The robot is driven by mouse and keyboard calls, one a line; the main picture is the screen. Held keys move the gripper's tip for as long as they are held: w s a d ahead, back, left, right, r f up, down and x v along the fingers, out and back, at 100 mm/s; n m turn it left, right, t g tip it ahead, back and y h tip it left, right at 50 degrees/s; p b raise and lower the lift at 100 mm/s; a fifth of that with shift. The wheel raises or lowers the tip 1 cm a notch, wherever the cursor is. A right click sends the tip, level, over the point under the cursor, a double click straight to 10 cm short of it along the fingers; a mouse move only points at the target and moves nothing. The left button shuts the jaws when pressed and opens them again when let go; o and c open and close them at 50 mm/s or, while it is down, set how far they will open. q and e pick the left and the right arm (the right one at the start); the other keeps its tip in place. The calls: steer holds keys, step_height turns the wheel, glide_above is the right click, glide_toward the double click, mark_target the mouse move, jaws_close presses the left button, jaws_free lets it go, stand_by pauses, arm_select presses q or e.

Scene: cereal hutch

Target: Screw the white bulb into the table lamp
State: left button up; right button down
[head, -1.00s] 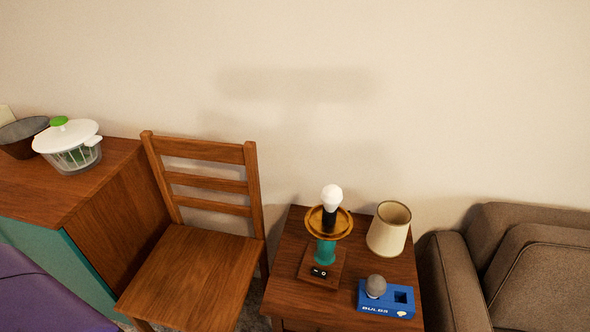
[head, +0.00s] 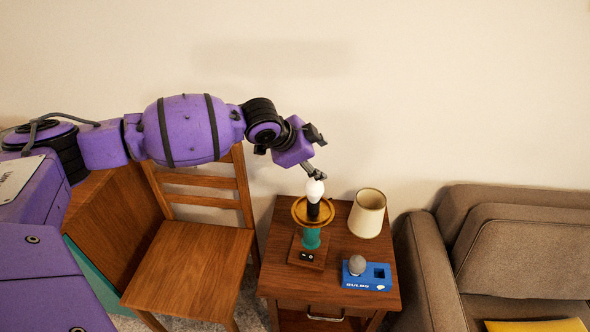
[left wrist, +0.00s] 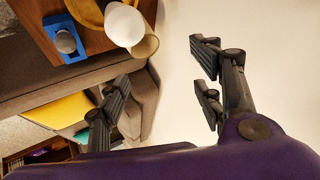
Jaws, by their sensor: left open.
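The white bulb (head: 314,189) stands upright on the black socket of the table lamp (head: 311,238); how deeply it is seated cannot be told. The lamp has a teal stem, a wooden base with a switch and an amber ring around its socket. My left gripper (head: 314,154) is open and empty, just above the bulb; one fingertip looks very close to the bulb's top, and touching cannot be told. In the left wrist view the bulb (left wrist: 125,24) lies at the upper left, outside the gap between the fingers (left wrist: 160,72). My right gripper is not in view.
A cream shade (head: 367,213) stands right of the lamp. A blue bulb box (head: 362,282) holds a grey bulb (head: 357,265) and has one empty hole. The wooden side table (head: 280,272) stands between a wooden chair (head: 188,262) and a brown sofa (head: 510,235).

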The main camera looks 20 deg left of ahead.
mark_target(312, 185)
arm_select(q)
steer(key=shift+n+g, duration=0.3)
steer(key=shift+g, duration=0.5)
steer(key=s+f, duration=0.1)
steer(key=s+a+f, duration=0.1)
steer(key=f, duration=0.1)
steer(key=shift+s+a+f, duration=0.35)
steer(key=shift+s, duration=0.05)
steer(key=shift+s+f, duration=0.2)
steer(key=shift+f, duration=0.05)
steer(key=x, duration=0.7)
steer(key=shift+w+f+b, duration=0.1)
steer(key=shift+f+b, duration=0.15)
steer(key=shift+b, duration=0.15)
